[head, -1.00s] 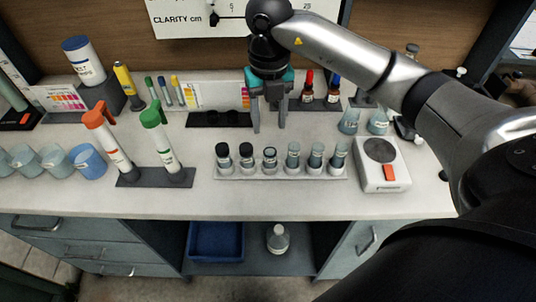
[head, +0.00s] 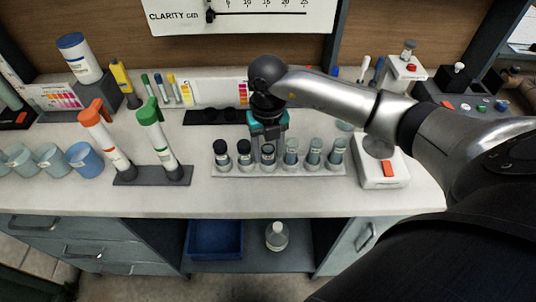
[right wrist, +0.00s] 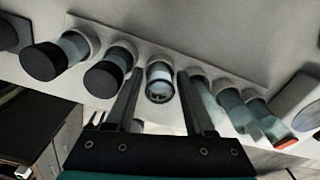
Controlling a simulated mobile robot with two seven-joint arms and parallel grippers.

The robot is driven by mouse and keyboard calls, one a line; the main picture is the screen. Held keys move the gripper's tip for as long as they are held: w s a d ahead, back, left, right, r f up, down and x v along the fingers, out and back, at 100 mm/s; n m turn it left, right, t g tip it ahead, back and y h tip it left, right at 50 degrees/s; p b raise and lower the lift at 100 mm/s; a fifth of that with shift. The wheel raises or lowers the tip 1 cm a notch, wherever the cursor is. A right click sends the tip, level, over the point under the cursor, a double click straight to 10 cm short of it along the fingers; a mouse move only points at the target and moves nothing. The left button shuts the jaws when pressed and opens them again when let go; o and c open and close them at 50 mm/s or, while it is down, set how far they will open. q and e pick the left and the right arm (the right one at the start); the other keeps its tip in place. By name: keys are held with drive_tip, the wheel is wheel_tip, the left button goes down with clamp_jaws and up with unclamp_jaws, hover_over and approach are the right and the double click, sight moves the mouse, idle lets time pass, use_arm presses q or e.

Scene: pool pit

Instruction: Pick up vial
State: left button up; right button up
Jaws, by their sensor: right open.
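A row of several small vials stands upright in a pale rack (head: 235,172) near the counter's front. The two leftmost vials, one at the far left (head: 220,153) and its neighbour (head: 244,154), have black caps. The third vial (right wrist: 160,80) is a clear one with a dark ring at its top. My right gripper (head: 268,158) points down at this third vial, fingers open. In the right wrist view the fingers (right wrist: 160,76) lie on either side of it, with small gaps. The gripper partly hides it in the head view. My left gripper is out of view.
A white scale-like device (head: 381,168) stands right of the rack. Orange-capped (head: 105,140) and green-capped (head: 157,138) tubes lean in a dark stand to the left. A black strip with wells (head: 205,117) lies behind. The counter in front of the rack is clear.

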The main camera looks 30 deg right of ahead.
clamp_jaws()
idle(0.3)
drive_tip(key=shift+r, duration=0.2)
wheel_tip(320, 180, up, 20)
drive_tip(key=p, duration=0.2)
drive_tip(key=shift+f, duration=0.15)
idle(0.5)
